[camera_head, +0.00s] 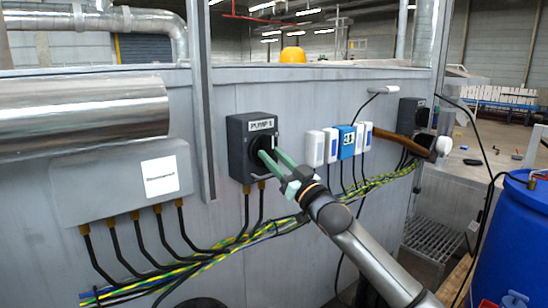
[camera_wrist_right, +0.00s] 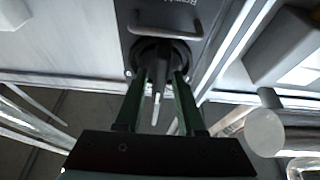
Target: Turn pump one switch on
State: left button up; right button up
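The pump one switch box (camera_head: 240,146) is dark grey with a "PUMP 1" label and hangs on the grey metal wall, left of the middle in the head view. My right gripper (camera_head: 270,156) reaches up to its front, with green fingers at the round knob. In the right wrist view the switch box (camera_wrist_right: 170,22) is at the top, and the knob's dark handle (camera_wrist_right: 157,98) stands between the two fingers of the right gripper (camera_wrist_right: 157,92). Gaps show on both sides of the handle, so the fingers are open around it. My left gripper is not in view.
A grey junction box (camera_head: 122,182) with several black cables is at left. White and blue modules (camera_head: 346,142) are to the right of the switch, with a brown bar (camera_head: 396,141) beyond. A cable bundle (camera_head: 380,182) runs below. A blue barrel (camera_head: 515,240) stands at far right.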

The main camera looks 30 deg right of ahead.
jog(key=shift+o, duration=0.8)
jog(key=shift+s+f, duration=0.25)
jog(key=shift+s, duration=0.2)
jog(key=b+v, duration=0.4)
jog(key=v, duration=0.7)
jog(key=shift+s, duration=0.3)
